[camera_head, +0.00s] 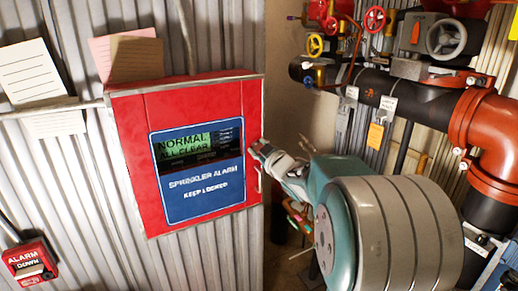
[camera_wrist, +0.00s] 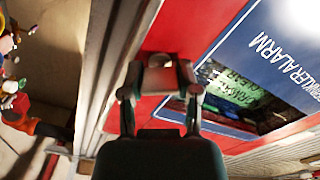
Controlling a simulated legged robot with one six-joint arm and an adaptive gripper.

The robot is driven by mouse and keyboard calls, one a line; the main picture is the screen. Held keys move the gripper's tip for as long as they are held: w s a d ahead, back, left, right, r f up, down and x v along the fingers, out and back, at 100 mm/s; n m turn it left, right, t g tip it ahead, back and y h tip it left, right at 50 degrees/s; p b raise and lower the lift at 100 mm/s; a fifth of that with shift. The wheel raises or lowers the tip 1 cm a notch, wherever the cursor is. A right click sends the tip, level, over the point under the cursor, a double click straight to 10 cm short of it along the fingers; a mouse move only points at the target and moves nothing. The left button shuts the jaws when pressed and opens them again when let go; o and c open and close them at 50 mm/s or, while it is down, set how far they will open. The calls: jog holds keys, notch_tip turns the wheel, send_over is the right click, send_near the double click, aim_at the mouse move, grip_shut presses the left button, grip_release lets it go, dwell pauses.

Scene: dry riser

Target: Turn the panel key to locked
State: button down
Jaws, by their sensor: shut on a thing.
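The red sprinkler alarm panel (camera_head: 130,150) is on the corrugated wall. Its display reads NORMAL ALL CLEAR, and its blue label (camera_head: 205,200) says KEEP LOCKED. My gripper (camera_head: 258,149) is at the panel's right edge. In the wrist view my gripper (camera_wrist: 160,82) is shut on the panel key (camera_wrist: 158,60), which shows as a small metallic piece between the fingertips against the red face. The fingers hide most of the key, so its turn position cannot be told. The key cannot be made out in the head view.
Black pipe (camera_head: 345,82) with red flanges and valve wheels (camera_head: 374,19) fills the right side. A red alarm box (camera_head: 30,262) hangs low at the left. Paper notes (camera_head: 28,70) are on the wall. A metal handle (camera_head: 257,180) is on the panel's right edge, just below my gripper.

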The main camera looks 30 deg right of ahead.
jog(key=n, duration=0.6)
jog(key=shift+a+f+n, duration=0.1)
jog(key=shift+n, duration=0.2)
jog(key=n, duration=0.5)
jog(key=shift+f, duration=0.15)
jog(key=shift+f, duration=0.1)
jog(key=shift+c, duration=1.6)
grip_release()
jog(key=shift+a, duration=0.1)
